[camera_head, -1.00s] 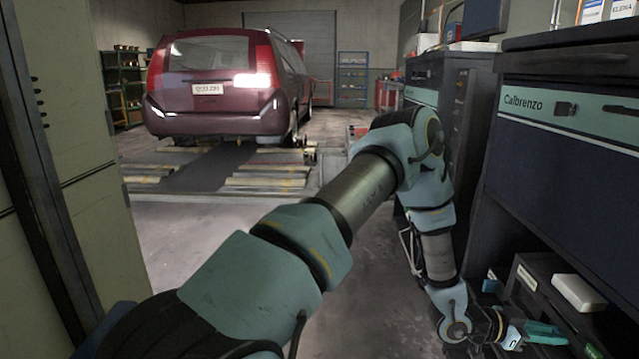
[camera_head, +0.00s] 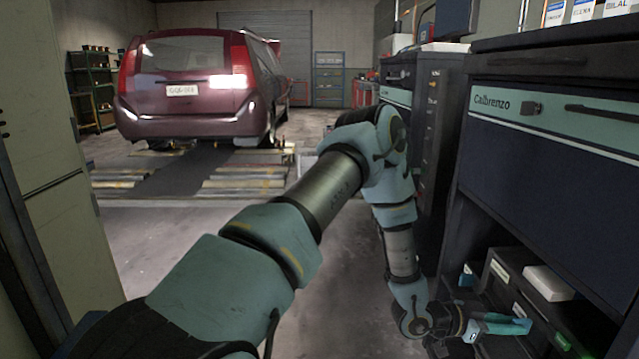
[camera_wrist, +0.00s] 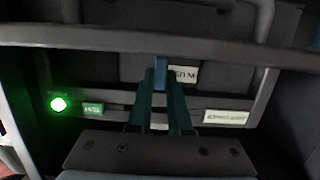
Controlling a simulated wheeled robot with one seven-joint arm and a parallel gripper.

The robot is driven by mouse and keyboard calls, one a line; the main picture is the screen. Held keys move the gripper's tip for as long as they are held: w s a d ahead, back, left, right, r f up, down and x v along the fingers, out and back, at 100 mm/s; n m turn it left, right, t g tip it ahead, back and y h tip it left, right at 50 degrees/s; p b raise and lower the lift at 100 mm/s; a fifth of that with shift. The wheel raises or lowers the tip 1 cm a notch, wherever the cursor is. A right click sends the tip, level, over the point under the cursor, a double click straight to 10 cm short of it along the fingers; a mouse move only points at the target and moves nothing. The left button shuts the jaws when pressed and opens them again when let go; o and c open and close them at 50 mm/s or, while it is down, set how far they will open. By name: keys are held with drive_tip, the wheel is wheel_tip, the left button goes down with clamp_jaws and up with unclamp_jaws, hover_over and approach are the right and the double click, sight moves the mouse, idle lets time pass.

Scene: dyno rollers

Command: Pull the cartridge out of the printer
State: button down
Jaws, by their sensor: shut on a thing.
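The printer (camera_head: 530,306) is a dark box low on the shelf at the right in the head view. My gripper (camera_head: 522,323) reaches in front of it with teal fingers. In the wrist view my gripper (camera_wrist: 161,92) has its fingers close together on a small blue tab (camera_wrist: 160,72). The tab stands in front of a dark block with a white label, which appears to be the cartridge (camera_wrist: 138,68). The block sits in a recess of the printer front. The fingers hide part of the block and label, and I cannot tell how far out it is.
A green lamp (camera_wrist: 59,104) glows left of the fingers. A grey bar (camera_wrist: 230,50) crosses above the recess. A white box (camera_head: 548,283) lies on the printer. The dark cabinet (camera_head: 560,165) overhangs the shelf. Open floor lies left, with a red car (camera_head: 190,90) behind.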

drive_tip(key=shift+w+a, duration=0.1)
drive_tip(key=shift+a, duration=1.15)
drive_tip(key=c, duration=0.8)
unclamp_jaws()
drive_tip(key=shift+o, duration=0.2)
